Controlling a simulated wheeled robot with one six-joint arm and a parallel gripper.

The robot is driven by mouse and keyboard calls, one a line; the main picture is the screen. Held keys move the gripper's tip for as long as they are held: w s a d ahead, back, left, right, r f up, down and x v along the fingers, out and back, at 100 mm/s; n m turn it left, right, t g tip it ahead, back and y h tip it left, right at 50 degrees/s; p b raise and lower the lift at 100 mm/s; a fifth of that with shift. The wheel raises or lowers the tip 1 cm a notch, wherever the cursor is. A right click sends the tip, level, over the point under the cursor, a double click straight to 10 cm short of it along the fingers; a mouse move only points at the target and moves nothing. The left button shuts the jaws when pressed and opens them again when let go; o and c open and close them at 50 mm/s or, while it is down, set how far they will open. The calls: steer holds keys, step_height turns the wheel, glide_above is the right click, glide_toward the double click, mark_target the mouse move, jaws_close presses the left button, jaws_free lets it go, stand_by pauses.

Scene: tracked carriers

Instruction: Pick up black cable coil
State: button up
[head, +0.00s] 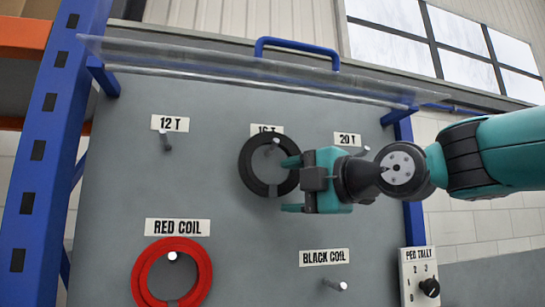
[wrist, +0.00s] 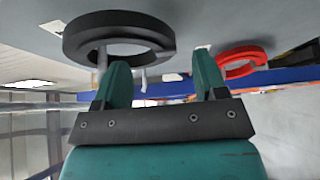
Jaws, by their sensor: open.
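The black cable coil (head: 255,165) hangs on the peg under the partly covered "16 T" label in the head view. It also shows in the wrist view (wrist: 85,35), ahead of the fingers. My gripper (head: 290,185) is open, with its teal fingers pointing left at the coil's right side. In the head view the fingertips overlap the coil's right edge. In the wrist view the gripper (wrist: 162,80) has its fingers apart with nothing visible held between them. I cannot tell whether a finger touches the coil.
The red coil (head: 202,265) hangs at lower left under its label. The "12 T" peg (head: 166,144) and "BLACK COIL" peg (head: 337,285) are bare. A clear shelf (head: 220,62) juts out along the board's top. A dial (head: 428,287) sits at lower right.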

mark_target(276, 186)
steer(key=p+x, duration=0.2)
steer(key=x, duration=0.2)
steer(key=shift+w+a+r, duration=0.1)
steer(key=shift+a+r, duration=0.05)
steer(key=shift+a, duration=0.05)
steer(key=shift+w+a, duration=0.35)
steer(key=shift+f, duration=0.25)
steer(key=c, duration=1)
steer(key=shift+c, duration=0.2)
